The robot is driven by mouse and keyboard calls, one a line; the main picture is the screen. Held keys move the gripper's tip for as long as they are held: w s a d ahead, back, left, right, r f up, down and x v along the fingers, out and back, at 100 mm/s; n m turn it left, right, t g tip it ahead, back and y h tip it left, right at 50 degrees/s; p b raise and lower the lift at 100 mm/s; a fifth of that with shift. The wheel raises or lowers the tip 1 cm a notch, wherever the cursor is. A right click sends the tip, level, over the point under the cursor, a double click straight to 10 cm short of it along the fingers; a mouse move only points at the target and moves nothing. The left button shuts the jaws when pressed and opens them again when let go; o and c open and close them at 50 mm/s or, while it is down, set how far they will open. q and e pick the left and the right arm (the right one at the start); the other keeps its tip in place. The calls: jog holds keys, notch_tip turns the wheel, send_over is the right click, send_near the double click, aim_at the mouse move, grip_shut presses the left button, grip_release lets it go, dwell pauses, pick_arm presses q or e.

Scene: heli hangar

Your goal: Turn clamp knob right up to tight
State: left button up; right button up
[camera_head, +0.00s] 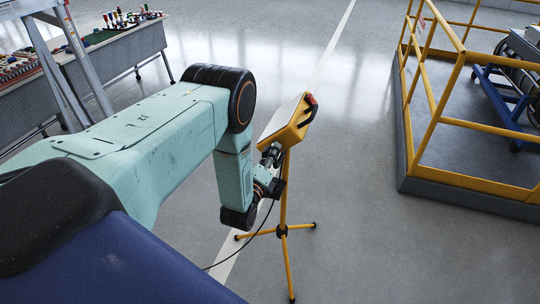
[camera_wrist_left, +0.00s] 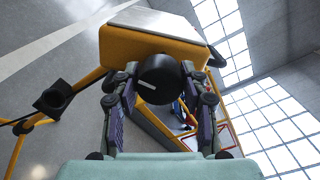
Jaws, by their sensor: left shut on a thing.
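A black round clamp knob (camera_wrist_left: 160,79) with a pale line on its face sits on the yellow lamp head (camera_wrist_left: 135,45) in the left wrist view. My left gripper (camera_wrist_left: 161,85) is shut on the knob, with one finger on each side of it. In the head view the yellow lamp head (camera_head: 288,124) tops a yellow tripod stand (camera_head: 284,212). My right gripper is in neither view.
A yellow-railed platform (camera_head: 470,183) stands to the right. Benches with small coloured items (camera_head: 112,58) and a ladder (camera_head: 72,60) stand at the upper left. A black cable (camera_head: 240,245) hangs by the tripod. The floor around the tripod is clear.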

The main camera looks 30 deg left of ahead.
pick_arm(q)
jog(key=o, duration=1.1)
jog(key=shift+o, duration=0.2)
jog(key=v, duration=1.2)
